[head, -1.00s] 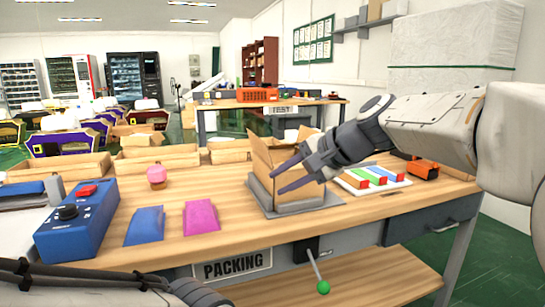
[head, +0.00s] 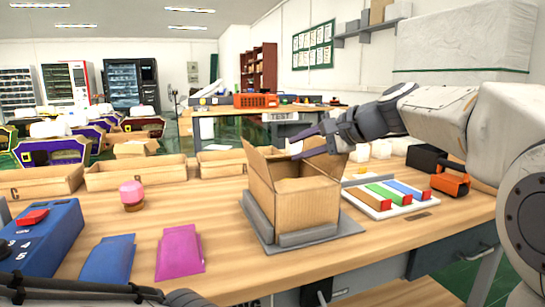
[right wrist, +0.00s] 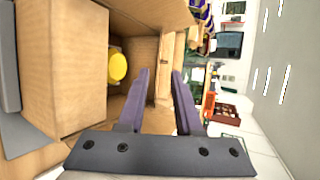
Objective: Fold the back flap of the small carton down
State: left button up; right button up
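The small brown carton (head: 300,205) stands upright on a grey tray (head: 345,228) on the packing table. Its top is open; a flap stands up at its left side, and the back flap is partly behind my gripper. My right gripper (head: 297,150) is over the back of the opening, fingers pointing left. In the right wrist view its two purple fingers (right wrist: 161,74) are apart. The carton wall (right wrist: 62,65) fills the left there, with a round yellow thing (right wrist: 118,67) seemingly inside. I cannot tell whether a finger touches a flap. My left gripper is out of view.
A white rack with coloured bars (head: 392,197) and an orange-and-black tool (head: 450,182) lie right of the carton. A pink-topped bottle (head: 132,195), pink pouch (head: 180,252), blue pouch (head: 109,260) and blue control box (head: 42,240) are left. Open bins (head: 135,173) line the back.

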aim_at(276, 157)
jog(key=b+x, duration=0.1)
jog(key=x, duration=0.8)
jog(key=shift+w+f, duration=0.25)
grip_shut()
dwell(1.0)
